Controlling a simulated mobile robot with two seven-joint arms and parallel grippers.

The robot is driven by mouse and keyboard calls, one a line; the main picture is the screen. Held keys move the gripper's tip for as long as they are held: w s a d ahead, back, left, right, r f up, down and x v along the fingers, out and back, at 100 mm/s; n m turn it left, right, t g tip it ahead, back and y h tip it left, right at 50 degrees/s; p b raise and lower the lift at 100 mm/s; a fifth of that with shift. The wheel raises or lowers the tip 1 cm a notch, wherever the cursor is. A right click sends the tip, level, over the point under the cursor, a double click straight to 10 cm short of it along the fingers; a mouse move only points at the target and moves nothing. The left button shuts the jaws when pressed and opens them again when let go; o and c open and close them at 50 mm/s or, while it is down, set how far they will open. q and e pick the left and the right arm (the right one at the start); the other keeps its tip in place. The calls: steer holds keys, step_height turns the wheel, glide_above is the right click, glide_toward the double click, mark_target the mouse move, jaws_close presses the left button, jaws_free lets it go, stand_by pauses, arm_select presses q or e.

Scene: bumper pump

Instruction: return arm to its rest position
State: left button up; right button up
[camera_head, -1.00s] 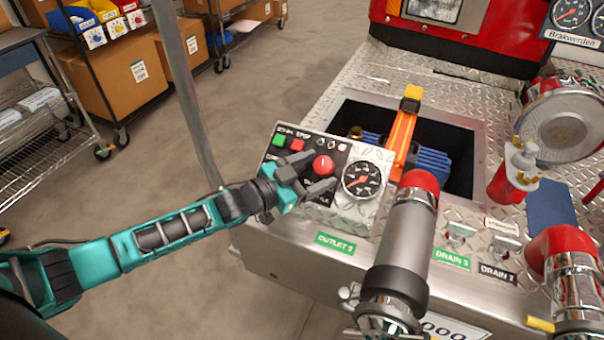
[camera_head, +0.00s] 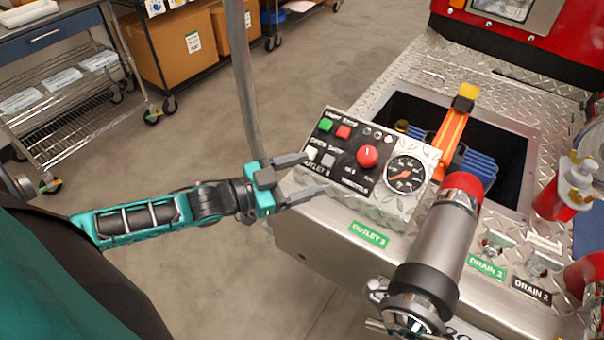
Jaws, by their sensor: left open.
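My left gripper (camera_head: 303,176) is open and empty at the left edge of the control panel (camera_head: 352,178). Its dark fingers point right toward the panel, one above the other in the picture. The panel has a green button (camera_head: 325,125), a red button (camera_head: 343,132), a red knob (camera_head: 367,157) and a round gauge (camera_head: 405,174). The fingers are apart from the red knob; whether they touch the panel's edge I cannot tell. My right gripper is not in view.
A chrome and grey pipe with a red band (camera_head: 440,245) stands right of the panel. An orange-yellow lever (camera_head: 454,127) rises from an open bay behind it. A grey pole (camera_head: 241,90) stands behind my left arm. A wire cart (camera_head: 70,90) is at the upper left. Floor between is clear.

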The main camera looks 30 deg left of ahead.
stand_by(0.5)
arm_select(q)
steer(key=s+d+f+n+g+y, duration=0.1)
steer(key=s+d+f+n+y, duration=0.2)
steer(key=s+f, duration=0.2)
steer(key=s+d+f+n+g+y, duration=0.2)
steer(key=s+d+f+n+y, duration=0.1)
steer(key=s+f, duration=0.3)
step_height(320, 180, down, 2)
steer(key=shift+s+d+f+n+g+y, duration=0.1)
steer(key=shift+s+d+n+g+y, duration=0.15)
steer(key=shift+n+y, duration=0.35)
steer(key=shift+w, duration=0.1)
stand_by(3.0)
